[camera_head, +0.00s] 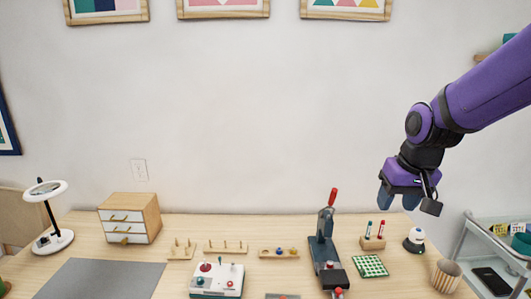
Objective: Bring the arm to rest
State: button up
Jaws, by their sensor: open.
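My gripper (396,198) hangs at the end of my purple arm on the right side of the head view. It is open and holds nothing that I can see. It points down in the air above the right part of the wooden table (190,225). Below it are a small wooden block with a green and a red pen-like item (372,243) and a dark-and-white domed item (414,240). The gripper appears apart from them.
A press with a red handle (325,245) stands left of the gripper. A striped cup (446,275) is at the right edge, near a cart (490,255). A small drawer box (130,218) and a ring lamp (48,215) stand left. The air before the wall is free.

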jog(key=s+d+r+t, duration=0.1)
jog(key=s+r, duration=0.3)
jog(key=s, duration=0.5)
jog(key=s+d+r+t, duration=0.1)
jog(key=s+r, duration=0.4)
jog(key=s, duration=0.5)
jog(key=shift+d+h, duration=0.3)
jog(key=shift+d, duration=0.15)
